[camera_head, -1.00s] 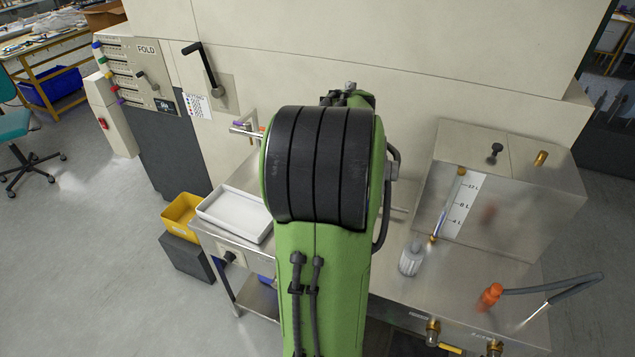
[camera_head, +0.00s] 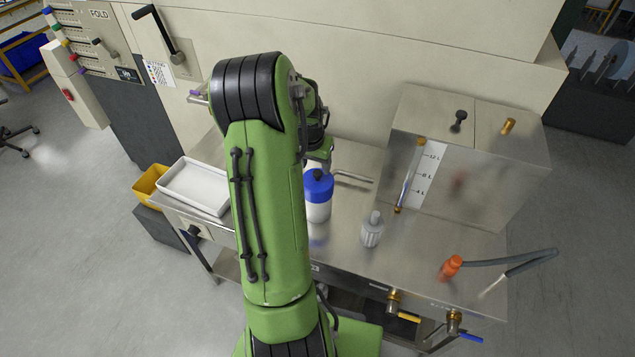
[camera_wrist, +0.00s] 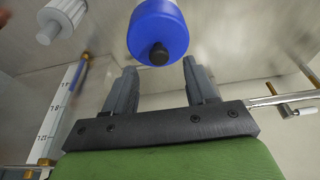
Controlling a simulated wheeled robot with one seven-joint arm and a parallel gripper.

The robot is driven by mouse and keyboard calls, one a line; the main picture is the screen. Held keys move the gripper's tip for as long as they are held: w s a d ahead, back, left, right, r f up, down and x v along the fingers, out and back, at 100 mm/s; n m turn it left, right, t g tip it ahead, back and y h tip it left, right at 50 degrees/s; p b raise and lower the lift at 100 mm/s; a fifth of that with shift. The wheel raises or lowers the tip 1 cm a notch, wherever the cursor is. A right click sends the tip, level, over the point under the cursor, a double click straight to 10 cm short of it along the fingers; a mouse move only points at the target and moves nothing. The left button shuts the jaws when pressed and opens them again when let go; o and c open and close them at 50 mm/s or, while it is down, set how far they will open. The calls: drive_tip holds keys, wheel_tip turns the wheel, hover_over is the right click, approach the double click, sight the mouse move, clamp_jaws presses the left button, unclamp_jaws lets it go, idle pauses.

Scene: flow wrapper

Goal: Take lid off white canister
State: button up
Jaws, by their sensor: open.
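The white canister (camera_head: 318,211) stands upright on the steel bench. Its blue lid (camera_head: 319,187) with a black knob is on it. In the wrist view the blue lid (camera_wrist: 158,28) and its black knob (camera_wrist: 158,54) show at the top centre, beyond the fingertips. My gripper (camera_wrist: 158,78) is open and empty, its two fingers pointing toward the lid with the knob lying between their lines. I see no contact. In the head view my arm hides most of the gripper.
An orange-ended hose (camera_head: 452,266) lies at the right. A white tray (camera_head: 168,196) and yellow bin (camera_head: 147,184) are at the left.

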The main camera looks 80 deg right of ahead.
sight(317, 173)
drive_tip(key=x, duration=0.5)
drive_tip(key=shift+a, duration=0.1)
drive_tip(key=shift+c, duration=1.1)
clamp_jaws()
